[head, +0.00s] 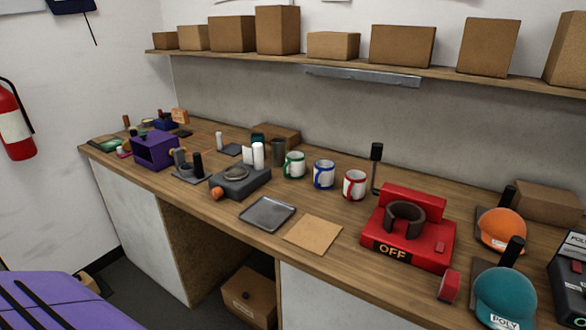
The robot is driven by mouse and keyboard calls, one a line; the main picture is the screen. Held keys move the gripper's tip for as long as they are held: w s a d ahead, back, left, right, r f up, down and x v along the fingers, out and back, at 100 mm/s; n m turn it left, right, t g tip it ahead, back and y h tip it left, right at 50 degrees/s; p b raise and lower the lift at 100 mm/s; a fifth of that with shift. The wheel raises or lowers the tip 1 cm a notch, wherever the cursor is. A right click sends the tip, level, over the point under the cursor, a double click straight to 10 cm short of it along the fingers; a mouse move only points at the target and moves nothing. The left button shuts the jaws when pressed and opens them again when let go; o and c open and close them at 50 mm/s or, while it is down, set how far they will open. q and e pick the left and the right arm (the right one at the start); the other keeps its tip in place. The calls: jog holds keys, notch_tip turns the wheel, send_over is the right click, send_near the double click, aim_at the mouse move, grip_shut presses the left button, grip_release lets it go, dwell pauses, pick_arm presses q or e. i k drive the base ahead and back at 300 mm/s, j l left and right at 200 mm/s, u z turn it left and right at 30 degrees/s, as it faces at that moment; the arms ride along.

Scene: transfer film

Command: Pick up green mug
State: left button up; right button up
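The green mug (294,166) is white outside with a green rim and green handle. It stands upright on the wooden counter (330,220), left of the blue mug (323,175) and the red mug (354,186). Its handle points to the front left. Neither gripper shows in the head view, and nothing is touching the mug.
A grey tray (267,214) and a brown sheet (313,234) lie in front of the mugs. A grey device (240,184) stands to the left, a red press (411,229) marked OFF to the right. A shelf of cardboard boxes (278,30) runs above.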

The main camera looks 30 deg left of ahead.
aim_at(294, 168)
jog(key=j, duration=0.55)
jog(key=k+j+z, duration=0.15)
jog(key=j, duration=0.9)
jog(key=k+j+z, duration=0.1)
jog(key=j, duration=0.4)
